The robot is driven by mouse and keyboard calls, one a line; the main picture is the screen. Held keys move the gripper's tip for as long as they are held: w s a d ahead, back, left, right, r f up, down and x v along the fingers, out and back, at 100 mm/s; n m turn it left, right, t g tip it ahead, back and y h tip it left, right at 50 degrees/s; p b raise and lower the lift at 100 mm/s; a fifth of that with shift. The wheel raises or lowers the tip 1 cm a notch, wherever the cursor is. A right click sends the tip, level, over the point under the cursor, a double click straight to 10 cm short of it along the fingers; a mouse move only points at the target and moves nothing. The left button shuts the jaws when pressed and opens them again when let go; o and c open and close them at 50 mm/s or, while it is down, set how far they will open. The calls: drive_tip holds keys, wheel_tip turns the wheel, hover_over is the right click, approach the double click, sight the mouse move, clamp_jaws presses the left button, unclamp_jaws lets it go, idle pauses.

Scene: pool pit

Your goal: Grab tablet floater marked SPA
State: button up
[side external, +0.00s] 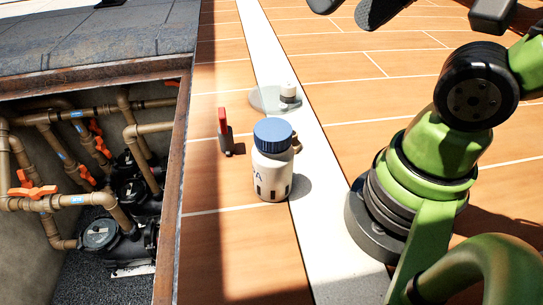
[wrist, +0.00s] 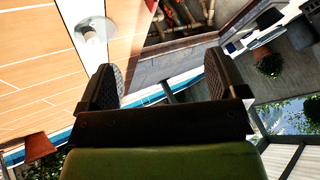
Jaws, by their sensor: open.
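A white bottle-shaped floater (side external: 272,175) with a ribbed blue cap stands upright on the wooden deck in the side view. Its marking is partly turned away; an "A" shows at its left, and dark slots run near its base. I do not make it out in the wrist view. My gripper (wrist: 162,62) is open, with two dark ridged fingers apart and nothing between them. In the side view the dark fingers (side external: 350,8) are cut by the top edge, above and right of the floater and well apart from it.
A small red-and-grey object (side external: 225,132) stands left of the floater. A brownish item (side external: 296,143) is partly hidden behind it. Farther back is a pale disc (side external: 265,99) with a white-capped piece (side external: 288,92). An open pit (side external: 95,180) with pipes and valves lies left.

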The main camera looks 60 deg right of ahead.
drive_tip(key=m+g+h, duration=0.2)
drive_tip(key=g, duration=0.5)
hover_over(272, 129)
drive_tip(key=f, duration=1)
drive_tip(key=shift+s+a, duration=0.15)
drive_tip(key=shift+a, duration=0.1)
wheel_tip(272, 129, down, 5)
drive_tip(key=shift+r, duration=0.1)
drive_tip(key=shift+d+f, duration=0.15)
drive_tip(key=shift+f, duration=1.25)
drive_tip(key=shift+d+f, duration=0.15)
drive_tip(key=shift+f, duration=1.25)
drive_tip(key=c, duration=1.3)
drive_tip(key=shift+c, duration=0.2)
drive_tip(key=shift+r, duration=0.15)
